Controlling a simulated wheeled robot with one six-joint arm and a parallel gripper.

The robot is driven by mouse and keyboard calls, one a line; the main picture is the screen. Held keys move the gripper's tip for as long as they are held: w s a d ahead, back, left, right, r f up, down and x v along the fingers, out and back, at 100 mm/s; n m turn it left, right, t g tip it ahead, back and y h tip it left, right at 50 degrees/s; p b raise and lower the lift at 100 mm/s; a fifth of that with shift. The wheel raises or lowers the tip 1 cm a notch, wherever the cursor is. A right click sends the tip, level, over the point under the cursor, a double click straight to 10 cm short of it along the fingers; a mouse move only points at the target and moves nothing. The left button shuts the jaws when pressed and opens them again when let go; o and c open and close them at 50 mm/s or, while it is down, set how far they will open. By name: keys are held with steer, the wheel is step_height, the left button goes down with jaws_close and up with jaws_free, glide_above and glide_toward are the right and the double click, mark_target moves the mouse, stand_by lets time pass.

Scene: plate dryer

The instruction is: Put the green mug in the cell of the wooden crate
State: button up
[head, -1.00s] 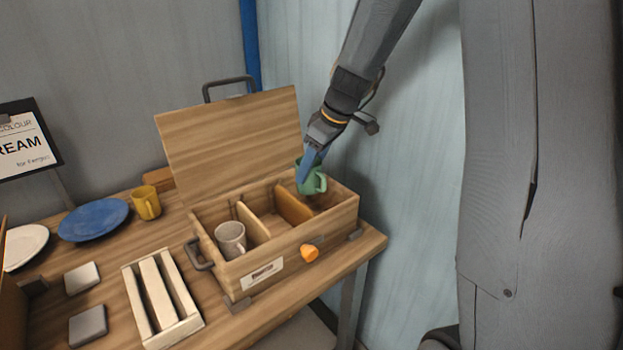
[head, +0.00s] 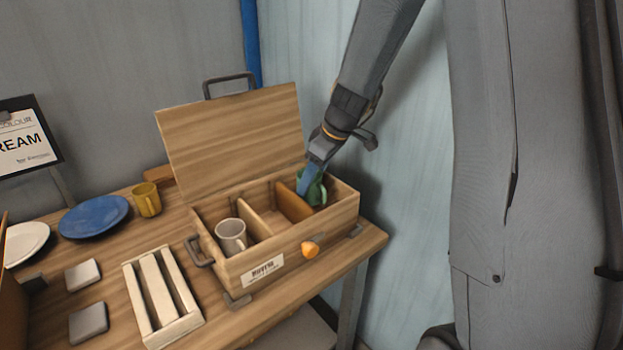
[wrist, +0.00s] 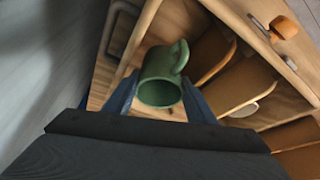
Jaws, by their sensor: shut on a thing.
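The green mug (head: 318,192) is in the right-hand cell of the open wooden crate (head: 290,240), its lower part below the crate's rim. My gripper (head: 309,178) reaches down from above right and is shut on the mug. In the wrist view the mug (wrist: 160,80) sits between the two blue fingers, with its handle toward the top right. Whether its base touches the cell floor cannot be told. The wooden crate (wrist: 135,50) has its walls close around the mug.
A grey-white mug (head: 231,236) stands in the left cell; the middle cell is empty. Dividers (head: 293,203) separate the cells. The raised lid (head: 235,140) stands behind. A yellow mug (head: 147,200), blue plate (head: 94,216) and slatted rack (head: 160,300) are to the left.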

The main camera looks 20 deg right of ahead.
steer(key=shift+f, duration=0.2)
steer(key=o, duration=1)
steer(key=shift+c, duration=0.2)
steer(key=shift+r, duration=0.1)
steer(key=shift+r+p, duration=0.45)
steer(key=shift+p, duration=0.1)
steer(key=b+v, duration=0.3)
steer(key=v, duration=0.9)
